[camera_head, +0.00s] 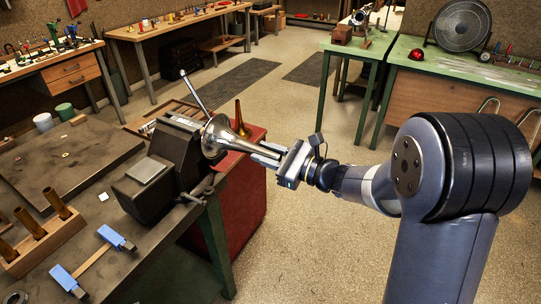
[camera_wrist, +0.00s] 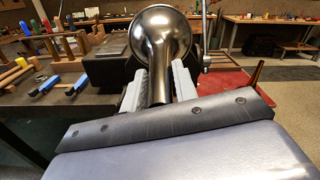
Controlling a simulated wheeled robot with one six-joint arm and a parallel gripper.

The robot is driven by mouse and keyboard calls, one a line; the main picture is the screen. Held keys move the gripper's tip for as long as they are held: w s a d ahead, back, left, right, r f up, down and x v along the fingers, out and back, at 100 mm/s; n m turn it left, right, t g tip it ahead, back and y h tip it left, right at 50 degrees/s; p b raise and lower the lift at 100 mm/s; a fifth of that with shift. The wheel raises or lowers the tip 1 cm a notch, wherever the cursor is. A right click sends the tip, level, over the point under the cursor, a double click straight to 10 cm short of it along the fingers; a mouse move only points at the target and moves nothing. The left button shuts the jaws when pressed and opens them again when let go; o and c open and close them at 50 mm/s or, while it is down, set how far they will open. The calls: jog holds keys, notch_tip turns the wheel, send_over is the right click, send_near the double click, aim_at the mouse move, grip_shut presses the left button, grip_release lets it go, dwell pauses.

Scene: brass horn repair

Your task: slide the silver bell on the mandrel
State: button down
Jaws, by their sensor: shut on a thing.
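The silver bell (camera_head: 213,138) is in my gripper (camera_head: 262,156), its wide flare turned away from me toward the dark vise (camera_head: 178,150). In the wrist view the flare of the bell (camera_wrist: 163,36) is at top centre, and its narrow tube runs down between the two grey fingers of my gripper (camera_wrist: 158,88). The fingers are closed around the tube. A thin silver rod (camera_head: 194,92) rises tilted beside the flare; I cannot tell whether it is the mandrel. The bell hides what lies behind it at the vise, and I cannot tell whether they touch.
The vise stands on the corner of a dark workbench (camera_head: 100,200). Blue-ended clamps (camera_head: 118,239) and a wooden rack of brass tubes (camera_head: 40,245) lie on the bench. A brass cone (camera_head: 239,118) stands on a red cabinet (camera_head: 237,205) beside the vise. The floor to the right is clear.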

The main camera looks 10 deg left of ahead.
jog(key=shift+w+a, duration=0.15)
jog(key=shift+a, duration=0.3)
jog(key=c, duration=1)
grip_release()
jog(key=shift+c, duration=0.2)
jog(key=b+v, duration=0.2)
jog(key=v, duration=0.8)
jog(key=shift+d, duration=0.4)
jog(key=shift+a, duration=0.15)
jog(key=p+x, duration=0.2)
jog(key=x, duration=0.8)
jog(key=shift+a, duration=0.15)
jog(key=shift+s+d, duration=0.25)
jog(key=shift+d, duration=0.35)
